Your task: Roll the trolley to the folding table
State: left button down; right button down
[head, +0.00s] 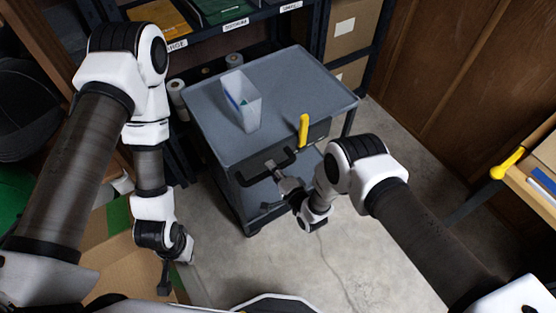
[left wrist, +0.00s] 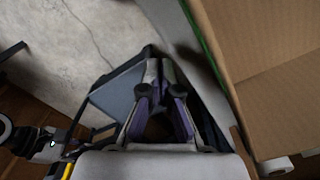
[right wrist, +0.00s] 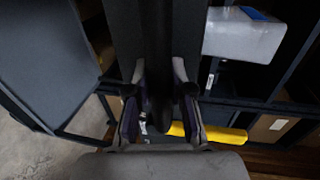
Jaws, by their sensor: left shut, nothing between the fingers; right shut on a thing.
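The grey trolley (head: 290,85) stands on the concrete floor in the middle of the head view, with a dark handle (head: 254,176) on its near side. My right gripper (head: 279,178) is shut on that handle; the right wrist view shows the dark bar between its fingers (right wrist: 163,100). I cannot identify the folding table for certain.
A wooden-topped surface (head: 532,183) with a yellow-ended part (head: 507,163) is at the right edge. Dark shelving (head: 270,14) with boxes stands close behind the trolley. A cardboard box (left wrist: 265,60) is near my left gripper. Bare floor (head: 400,150) lies right of the trolley.

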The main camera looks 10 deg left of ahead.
jog(key=shift+s+a, duration=0.5)
jog(key=shift+a, duration=0.15)
jog(key=c, duration=1)
grip_release()
jog(key=shift+w, duration=0.1)
jog(key=shift+d, duration=0.1)
jog(key=v, duration=1.2)
jog(key=shift+f, duration=0.1)
